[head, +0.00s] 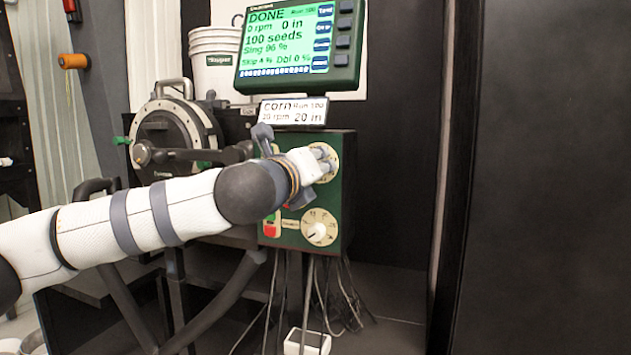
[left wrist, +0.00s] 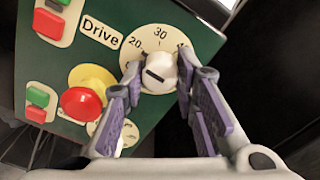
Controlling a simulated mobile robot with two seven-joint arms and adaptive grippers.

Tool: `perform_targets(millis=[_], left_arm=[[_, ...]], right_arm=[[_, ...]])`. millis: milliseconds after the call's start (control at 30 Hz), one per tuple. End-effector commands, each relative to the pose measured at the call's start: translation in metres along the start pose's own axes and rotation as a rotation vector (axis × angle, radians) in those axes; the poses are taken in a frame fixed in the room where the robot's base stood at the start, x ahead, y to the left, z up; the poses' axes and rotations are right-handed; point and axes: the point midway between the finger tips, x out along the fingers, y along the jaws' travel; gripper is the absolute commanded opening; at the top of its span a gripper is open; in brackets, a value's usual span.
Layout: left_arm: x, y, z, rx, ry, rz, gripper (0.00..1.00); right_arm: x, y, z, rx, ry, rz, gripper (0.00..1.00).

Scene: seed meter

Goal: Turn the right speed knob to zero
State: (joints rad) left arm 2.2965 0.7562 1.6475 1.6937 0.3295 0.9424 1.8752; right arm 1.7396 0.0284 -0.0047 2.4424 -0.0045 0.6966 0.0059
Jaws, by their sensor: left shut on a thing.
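The upper white knob (left wrist: 158,74) sits on a cream dial (left wrist: 150,42) marked 20 and 30, beside the "Drive" label (left wrist: 101,33). A dark line marks the knob's face. My left gripper (left wrist: 160,68) is shut on this knob, with one finger on each side. In the head view, my left gripper (head: 312,166) covers most of the upper dial (head: 332,153). A lower white knob (head: 316,231) stands free on its own dial below. The monitor (head: 300,47) reads DONE, 0 rpm and 100 seeds.
The green control box (head: 346,190) also carries a red button on a yellow base (left wrist: 82,104) and red and green buttons (left wrist: 36,114). Cables (head: 345,300) hang below. A seed meter (head: 172,125) and a white bucket (head: 212,63) stand to the left.

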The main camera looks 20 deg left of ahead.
Motion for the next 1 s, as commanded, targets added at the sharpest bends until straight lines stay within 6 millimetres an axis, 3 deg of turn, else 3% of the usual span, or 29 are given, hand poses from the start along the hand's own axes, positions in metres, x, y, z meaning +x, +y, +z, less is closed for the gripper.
perform_targets(millis=[500, 1000], left_arm=[[0.001, 0.001, -0.004, -0.453, 0.002, 0.002, 0.00], [0.000, -0.002, -0.001, -0.669, 0.002, 0.001, 0.00]], right_arm=[[0.048, 0.000, -0.004, 0.001, -0.065, 0.002, 0.00], [0.065, 0.000, -0.007, 0.001, -0.087, 0.002, 0.00]])
